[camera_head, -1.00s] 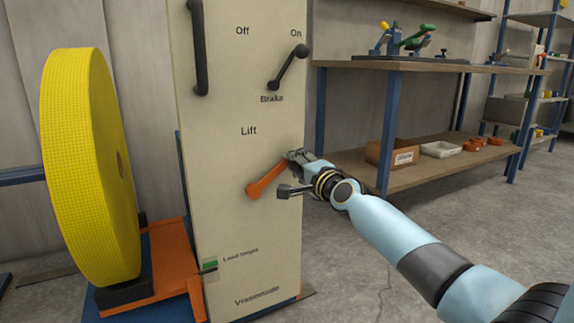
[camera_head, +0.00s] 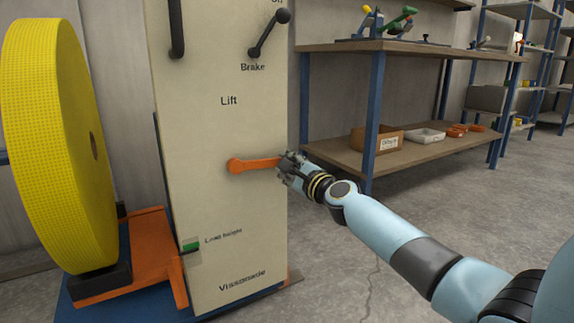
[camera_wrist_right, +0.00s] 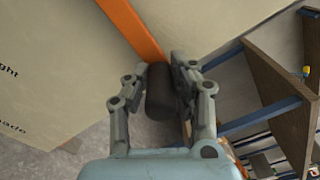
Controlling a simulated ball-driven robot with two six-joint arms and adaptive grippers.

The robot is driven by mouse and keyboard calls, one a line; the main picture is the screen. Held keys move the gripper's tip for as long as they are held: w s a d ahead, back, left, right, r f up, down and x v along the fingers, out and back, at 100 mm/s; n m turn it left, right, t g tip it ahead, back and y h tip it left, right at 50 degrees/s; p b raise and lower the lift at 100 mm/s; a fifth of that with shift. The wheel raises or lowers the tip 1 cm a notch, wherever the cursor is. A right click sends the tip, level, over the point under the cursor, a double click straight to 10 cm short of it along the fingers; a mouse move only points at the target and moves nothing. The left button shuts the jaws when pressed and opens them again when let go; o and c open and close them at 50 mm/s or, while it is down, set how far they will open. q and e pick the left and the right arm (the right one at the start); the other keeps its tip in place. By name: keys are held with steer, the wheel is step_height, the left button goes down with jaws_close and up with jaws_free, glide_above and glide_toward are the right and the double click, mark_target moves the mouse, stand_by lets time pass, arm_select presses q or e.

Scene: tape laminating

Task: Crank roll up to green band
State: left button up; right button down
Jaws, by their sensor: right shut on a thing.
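The orange lift crank (camera_head: 252,165) is on the front of the beige machine cabinet (camera_head: 215,200), below the word Lift. Its arm lies almost level, pointing right from its pivot. My right gripper (camera_head: 287,170) is shut on the crank's dark handle at the right end; in the right wrist view the handle (camera_wrist_right: 159,92) sits between the two fingers. The yellow tape roll (camera_head: 55,145) stands at the left above a dark block on an orange lift carriage (camera_head: 135,255). A green band (camera_head: 191,246) shows at the load height mark low on the cabinet. My left gripper is not in view.
The brake lever (camera_head: 268,35) and a dark upright handle (camera_head: 177,28) are higher on the cabinet. A wooden shelf (camera_head: 430,140) with a cardboard box (camera_head: 376,140) and white tray stands at the right. The floor in front is clear.

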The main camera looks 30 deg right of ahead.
steer(key=shift+s+a+f, duration=0.15)
steer(key=shift+s+f, duration=0.05)
steer(key=shift+f, duration=0.7)
steer(key=c, duration=1.1)
jaws_free()
steer(key=shift+w+r, duration=0.1)
steer(key=shift+r, duration=0.1)
steer(key=shift+r, duration=0.15)
